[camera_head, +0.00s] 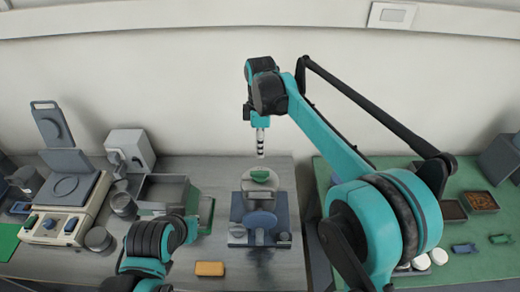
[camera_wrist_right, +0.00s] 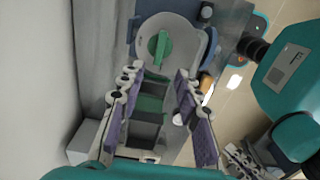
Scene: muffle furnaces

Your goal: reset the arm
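My right arm comes in from the right of the head view. Its gripper (camera_head: 260,143) hangs there almost edge-on, pointing down above a round pale dish with a green piece on top (camera_head: 260,176). In the right wrist view the right gripper (camera_wrist_right: 160,120) has its two purple-padded fingers spread apart with nothing held between them. The dish with the green piece (camera_wrist_right: 160,48) shows beyond the fingertips. My left arm (camera_head: 152,245) shows at the lower left of the head view. What seems to be the left gripper shows small in the wrist view (camera_wrist_right: 240,160); its state is unclear.
A beige device with an upright grey lid (camera_head: 60,205) stands at the left. A grey box (camera_head: 165,188) with a green part is left of the dish. An orange block (camera_head: 210,268) lies at the front. A green mat (camera_head: 480,262) with dark trays (camera_head: 482,201) is at the right.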

